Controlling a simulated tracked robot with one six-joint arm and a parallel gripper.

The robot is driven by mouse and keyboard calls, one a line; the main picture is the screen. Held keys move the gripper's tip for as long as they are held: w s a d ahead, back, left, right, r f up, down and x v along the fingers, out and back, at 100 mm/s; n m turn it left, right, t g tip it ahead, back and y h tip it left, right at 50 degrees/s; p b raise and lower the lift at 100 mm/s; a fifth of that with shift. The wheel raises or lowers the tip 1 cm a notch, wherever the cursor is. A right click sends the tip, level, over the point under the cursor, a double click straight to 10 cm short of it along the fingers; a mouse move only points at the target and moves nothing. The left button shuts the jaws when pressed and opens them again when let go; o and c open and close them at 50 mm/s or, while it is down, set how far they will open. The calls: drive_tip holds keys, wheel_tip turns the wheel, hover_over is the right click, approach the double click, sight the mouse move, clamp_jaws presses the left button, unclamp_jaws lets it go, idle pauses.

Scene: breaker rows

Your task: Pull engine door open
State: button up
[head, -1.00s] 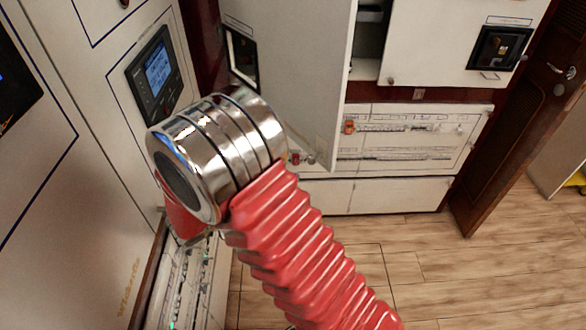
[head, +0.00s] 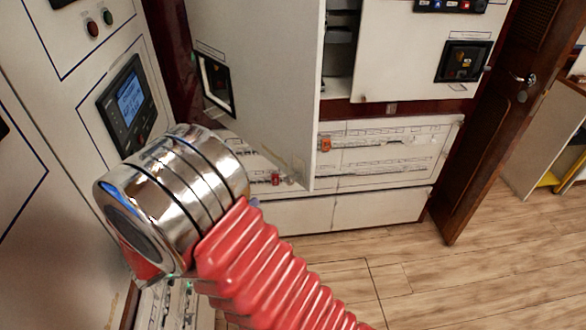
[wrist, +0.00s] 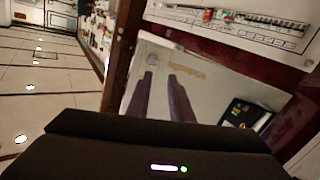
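A white cabinet door (head: 265,75) with a black inset panel stands swung partway out in the head view, with dark interior showing past its right edge. I cannot tell for sure that it is the engine door. In the wrist view, a white panel (wrist: 215,85) with a round light knob (wrist: 153,59) and a black inset lies ahead of my gripper (wrist: 161,77). The two dark fingers are apart with nothing visible between them. The knob is just beyond the left fingertip; I cannot tell whether they touch.
A row of breakers (head: 385,150) runs below the door. A screen panel (head: 128,100) is on the left wall. A brown wooden door (head: 490,120) stands open at the right. The wooden floor (head: 440,280) is clear at front right.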

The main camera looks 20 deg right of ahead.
drive_tip(key=w+r+t+y, duration=0.1)
drive_tip(key=w, duration=0.1)
drive_tip(key=w+r+t+y, duration=0.1)
drive_tip(key=w+y, duration=0.1)
drive_tip(key=w, duration=0.1)
drive_tip(key=w+r+y, duration=0.1)
drive_tip(key=w, duration=0.1)
drive_tip(key=shift+w+d+r+n+t+y, duration=0.15)
drive_tip(key=shift+w+r+n+t+y, duration=0.2)
drive_tip(key=shift+n+t+y, duration=0.05)
clamp_jaws()
drive_tip(key=w+a+r+n+t+y, duration=0.3)
drive_tip(key=w+r+y, duration=0.1)
drive_tip(key=r+y, duration=0.45)
drive_tip(key=s+r+n+g+y, duration=0.2)
drive_tip(key=s+r+n+y, duration=0.3)
drive_tip(key=s, duration=0.3)
drive_tip(key=s+d+f+g+h, duration=0.1)
drive_tip(key=s+d, duration=0.3)
drive_tip(key=s, duration=0.4)
drive_tip(key=s+d+f+n+g, duration=0.1)
drive_tip(key=s+d+f+g, duration=0.1)
drive_tip(key=s+d, duration=0.3)
drive_tip(key=s+d+f+g+h, duration=0.1)
drive_tip(key=s+d+f+g, duration=0.1)
drive_tip(key=s, duration=0.8)
drive_tip(key=shift+s+d+f+n+g+h, duration=0.4)
drive_tip(key=shift+d+g, duration=0.2)
drive_tip(key=shift+d, duration=0.55)
drive_tip(key=shift+a, duration=0.1)
